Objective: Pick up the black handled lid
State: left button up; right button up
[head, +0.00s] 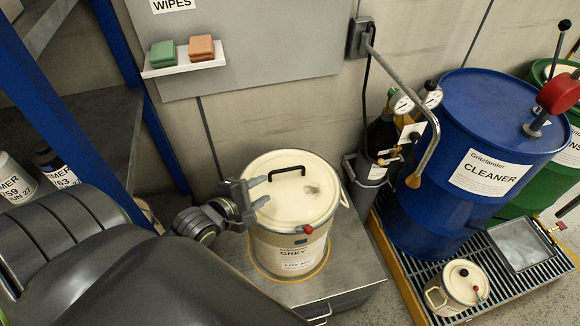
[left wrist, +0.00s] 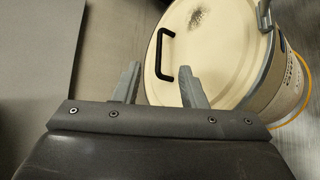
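The cream lid (head: 303,188) with its black handle (head: 287,171) sits on a cream drum (head: 290,255) labelled GREY. The lid and its handle (left wrist: 160,55) also show in the left wrist view. My left gripper (head: 262,190) is at the lid's left edge in the head view, with its fingers apart and nothing between them. In the left wrist view the fingertips (left wrist: 158,82) point toward the handle, which is a short way beyond them. Whether the fingers touch the lid I cannot tell. My right gripper is in neither view.
The drum stands on a grey cabinet top (head: 355,262). Right of it are a gas cylinder (head: 378,140), a bent metal pipe (head: 425,150) and a blue CLEANER drum (head: 470,160) on a grated pallet (head: 520,275). A small can (head: 458,287) stands on the grating. A blue-post shelf (head: 70,110) is at left.

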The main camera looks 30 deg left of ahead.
pick_arm(q)
send_near(297, 169)
jog(key=x, duration=0.3)
jog(key=shift+w+d, duration=0.25)
jog(key=shift+x, duration=2.65)
jog(key=shift+a+f, duration=0.15)
jog(key=shift+a, duration=0.05)
jog(key=shift+s, duration=0.1)
grip_shut()
